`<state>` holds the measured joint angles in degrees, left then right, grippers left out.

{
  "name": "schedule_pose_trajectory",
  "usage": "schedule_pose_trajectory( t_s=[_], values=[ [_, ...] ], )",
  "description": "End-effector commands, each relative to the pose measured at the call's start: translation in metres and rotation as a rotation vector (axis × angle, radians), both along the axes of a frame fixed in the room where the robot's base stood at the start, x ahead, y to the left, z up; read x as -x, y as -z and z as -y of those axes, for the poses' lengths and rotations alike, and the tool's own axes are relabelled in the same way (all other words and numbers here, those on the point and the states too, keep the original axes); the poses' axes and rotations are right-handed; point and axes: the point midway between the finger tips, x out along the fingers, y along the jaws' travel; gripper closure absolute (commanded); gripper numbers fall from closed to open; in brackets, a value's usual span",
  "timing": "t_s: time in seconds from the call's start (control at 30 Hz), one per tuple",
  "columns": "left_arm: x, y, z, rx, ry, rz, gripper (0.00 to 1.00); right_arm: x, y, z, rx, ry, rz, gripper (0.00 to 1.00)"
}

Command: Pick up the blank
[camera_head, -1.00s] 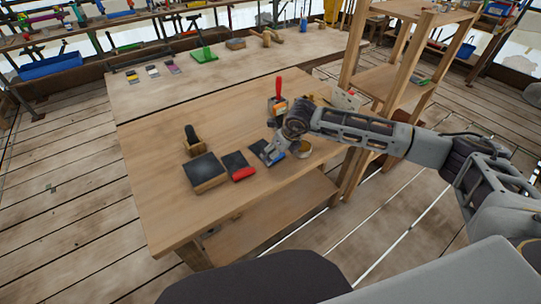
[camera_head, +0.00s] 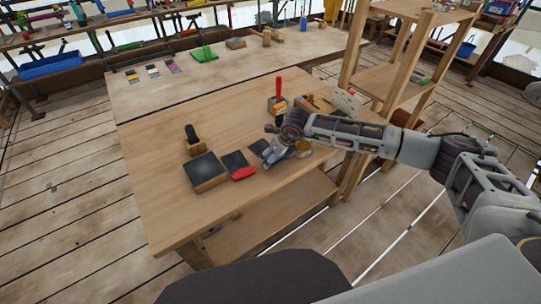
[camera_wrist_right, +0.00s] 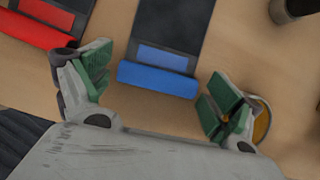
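I cannot tell for certain which thing is the blank. My right gripper (camera_wrist_right: 155,92) is open and empty, with green pads on its fingers, above the table. In the right wrist view, a dark board (camera_wrist_right: 172,25) with a blue front bar (camera_wrist_right: 158,80) lies ahead, between the directions of the two fingers. A round rim with amber inside (camera_wrist_right: 263,122) is partly hidden by the right-hand finger. In the head view my right gripper (camera_head: 275,154) is over the table's right part and covers much of what lies under it. My left gripper is out of view.
A dark board with a red bar (camera_head: 239,167) and a dark-topped block (camera_head: 205,172) lie left of the gripper on the wooden table (camera_head: 165,130). A red-handled tool (camera_head: 279,92) stands behind. A wooden shelf (camera_head: 385,80) rises at right. The table's left part is clear.

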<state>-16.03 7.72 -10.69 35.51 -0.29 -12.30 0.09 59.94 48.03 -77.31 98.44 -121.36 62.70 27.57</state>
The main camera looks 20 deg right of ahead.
Motion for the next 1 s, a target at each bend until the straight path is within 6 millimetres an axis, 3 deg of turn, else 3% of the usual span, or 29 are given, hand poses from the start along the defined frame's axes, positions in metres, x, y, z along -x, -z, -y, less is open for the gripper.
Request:
schedule_pose_trajectory(
  t_s=[0.03,0.33,0.73,1.0],
  values=[
    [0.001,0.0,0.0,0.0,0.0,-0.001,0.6,0.0,0.0,0.0,0.0,0.0,0.0,0.22],
    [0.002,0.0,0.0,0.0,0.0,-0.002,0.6,-0.001,-0.001,0.0,-0.001,0.0,0.002,0.58],
    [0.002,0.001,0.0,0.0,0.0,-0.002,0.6,-0.001,-0.007,0.0,0.0,0.0,0.002,0.58],
    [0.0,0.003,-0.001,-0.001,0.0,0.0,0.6,-0.001,-0.037,0.0,-0.002,0.0,0.005,0.58]
  ],
)
